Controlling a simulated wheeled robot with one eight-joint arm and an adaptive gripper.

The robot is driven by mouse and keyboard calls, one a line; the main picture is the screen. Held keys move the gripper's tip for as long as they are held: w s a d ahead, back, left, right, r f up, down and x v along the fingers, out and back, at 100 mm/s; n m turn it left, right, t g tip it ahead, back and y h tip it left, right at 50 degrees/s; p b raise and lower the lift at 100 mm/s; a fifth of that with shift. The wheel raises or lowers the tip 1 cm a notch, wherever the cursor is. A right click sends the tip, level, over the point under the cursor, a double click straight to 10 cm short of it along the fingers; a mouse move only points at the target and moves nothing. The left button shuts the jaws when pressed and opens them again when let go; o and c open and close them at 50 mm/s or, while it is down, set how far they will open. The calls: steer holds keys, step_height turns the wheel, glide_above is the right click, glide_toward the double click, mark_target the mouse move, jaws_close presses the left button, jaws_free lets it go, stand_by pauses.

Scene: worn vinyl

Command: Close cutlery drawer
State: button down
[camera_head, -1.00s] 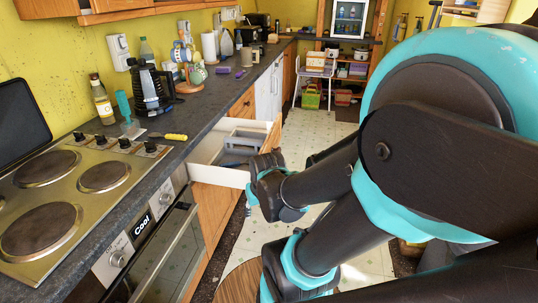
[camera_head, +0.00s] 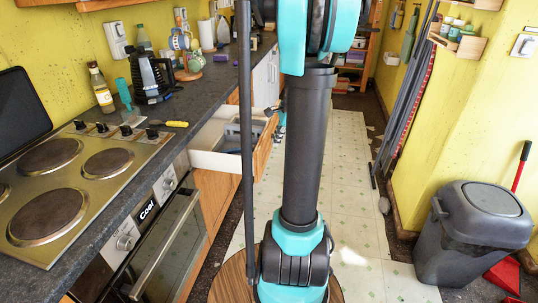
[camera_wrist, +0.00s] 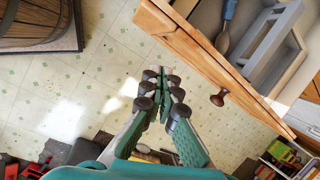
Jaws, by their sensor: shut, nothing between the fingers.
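The cutlery drawer stands open below the counter, its white side (camera_head: 213,160) showing in the head view behind my arm. In the wrist view its wooden front (camera_wrist: 205,62) runs diagonally at the upper right, with a round dark knob (camera_wrist: 218,99). Inside the drawer are a grey cutlery tray (camera_wrist: 268,38) and a wooden spoon with a blue handle (camera_wrist: 226,25). My gripper (camera_wrist: 155,78) is shut and empty. In the wrist picture it appears left of the knob, over the tiled floor, on the outer side of the drawer front. My arm hides part of the drawer in the head view.
The hob (camera_head: 72,178) and oven (camera_head: 165,240) are at the left, nearer than the drawer. A grey bin (camera_head: 475,235) stands at the right by the wall. The tiled floor (camera_head: 345,160) between counter and right wall is mostly clear.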

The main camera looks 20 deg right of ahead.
steer(key=d+m+y, duration=0.1)
steer(key=d+m, duration=0.4)
steer(key=d, duration=0.1)
glide_above(265, 163)
steer(key=s+d, duration=0.2)
step_height(265, 163, down, 10)
steer(key=shift+a+r+g, duration=0.2)
steer(key=shift+a+g, duration=0.05)
steer(key=shift+g, duration=0.05)
steer(key=shift+a, duration=0.1)
